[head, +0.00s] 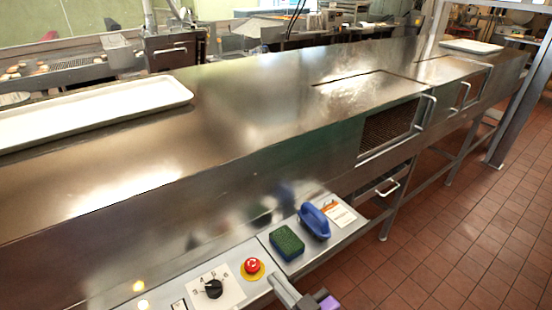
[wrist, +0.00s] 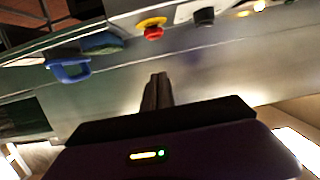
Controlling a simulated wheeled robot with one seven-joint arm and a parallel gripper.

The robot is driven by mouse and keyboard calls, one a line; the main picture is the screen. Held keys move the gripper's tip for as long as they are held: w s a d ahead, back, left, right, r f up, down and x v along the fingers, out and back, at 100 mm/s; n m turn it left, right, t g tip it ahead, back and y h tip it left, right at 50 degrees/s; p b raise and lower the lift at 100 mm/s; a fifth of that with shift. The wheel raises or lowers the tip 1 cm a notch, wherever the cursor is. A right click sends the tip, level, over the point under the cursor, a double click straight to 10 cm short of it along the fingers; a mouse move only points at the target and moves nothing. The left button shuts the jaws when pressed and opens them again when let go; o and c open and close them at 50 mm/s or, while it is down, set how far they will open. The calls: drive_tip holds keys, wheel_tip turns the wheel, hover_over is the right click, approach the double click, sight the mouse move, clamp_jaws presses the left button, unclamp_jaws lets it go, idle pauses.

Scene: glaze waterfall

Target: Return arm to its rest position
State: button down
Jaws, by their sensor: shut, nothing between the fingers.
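My gripper (wrist: 158,80) shows in the wrist view with its two dark fingers together and nothing between them. It points toward the metal front of the counter, below the control ledge as seen upside down in that view. In the head view a grey and purple part of my arm shows at the bottom edge; the fingertips cannot be made out there. The task names no other object.
A long steel counter (head: 240,110) fills the middle. Its ledge carries a green sponge (head: 287,242), a blue-handled tool (head: 314,221), a red button (head: 252,266) and a black knob (head: 213,289). A white tray (head: 90,112) lies at left. Tiled floor (head: 455,235) is clear at right.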

drive_tip(key=s+d+r+m+t+h, duration=0.4)
drive_tip(key=s+d+m+t+h, duration=0.15)
drive_tip(key=s+d, duration=0.5)
drive_tip(key=s+d+g+h, duration=0.1)
drive_tip(key=s+d, duration=0.2)
drive_tip(key=s, duration=0.4)
drive_tip(key=s+d+m+g+h, duration=0.1)
drive_tip(key=s+d, duration=0.1)
drive_tip(key=s, duration=0.5)
drive_tip(key=s+d+g+h, duration=0.1)
drive_tip(key=s+d, duration=0.2)
drive_tip(key=s, duration=0.4)
drive_tip(key=shift+s+d, duration=0.3)
drive_tip(key=shift+a+f+g, duration=0.1)
drive_tip(key=shift+g, duration=0.15)
